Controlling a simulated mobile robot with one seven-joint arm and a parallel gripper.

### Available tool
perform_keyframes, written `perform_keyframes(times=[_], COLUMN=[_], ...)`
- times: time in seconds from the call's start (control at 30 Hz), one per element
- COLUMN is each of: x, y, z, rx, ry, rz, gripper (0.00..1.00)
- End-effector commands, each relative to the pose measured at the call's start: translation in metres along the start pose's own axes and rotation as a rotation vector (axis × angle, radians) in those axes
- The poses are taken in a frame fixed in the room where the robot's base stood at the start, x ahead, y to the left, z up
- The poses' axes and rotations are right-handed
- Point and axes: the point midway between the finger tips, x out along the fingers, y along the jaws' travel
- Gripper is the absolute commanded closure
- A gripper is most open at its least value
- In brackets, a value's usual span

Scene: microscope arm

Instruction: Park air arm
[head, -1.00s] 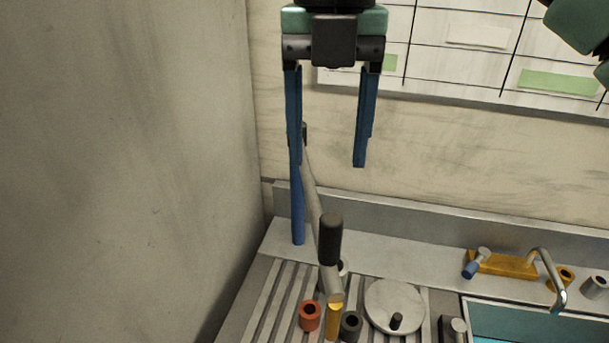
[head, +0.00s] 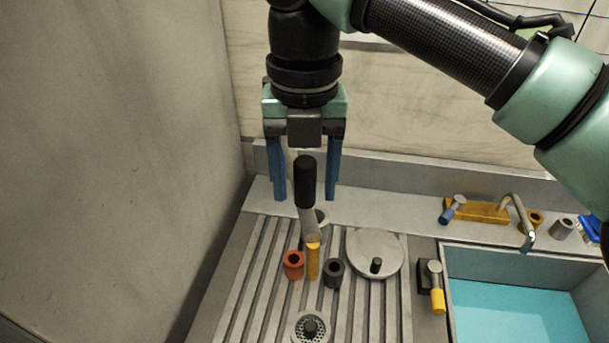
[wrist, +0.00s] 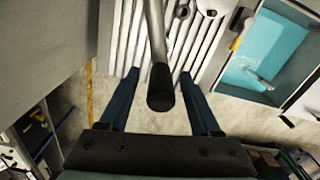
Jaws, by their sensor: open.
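The air arm is a slim grey tube with a black handle (head: 305,182) at its near end, in the head view. Below the handle the grey part runs down to a yellow piece (head: 313,262); I cannot tell whether they touch. My gripper (head: 305,198) is open, with its two blue fingers pointing down, one on each side of the handle in the picture. In the wrist view the handle (wrist: 161,88) lies between the open fingers (wrist: 160,74), with visible gaps on both sides.
A red cup (head: 293,265), a dark cup (head: 333,273) and a round grey lid (head: 375,253) stand on the ribbed drainboard (head: 255,290). A sink (head: 515,300) with a tap (head: 522,222) is right. A wall (head: 110,160) rises close on the left.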

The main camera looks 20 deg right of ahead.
Motion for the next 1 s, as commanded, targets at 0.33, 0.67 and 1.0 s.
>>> perform_keyframes(times=[0.33, 0.67, 1.0], x=[0.0000, -0.0002, -0.0004], y=[-0.0001, 0.0000, 0.0001], z=[0.0000, 0.0003, 0.0005], rx=[0.001, 0.001, 0.001], ry=[0.000, -0.001, -0.002], rz=[0.000, 0.001, 0.001], gripper=[0.65, 1.00, 1.00])
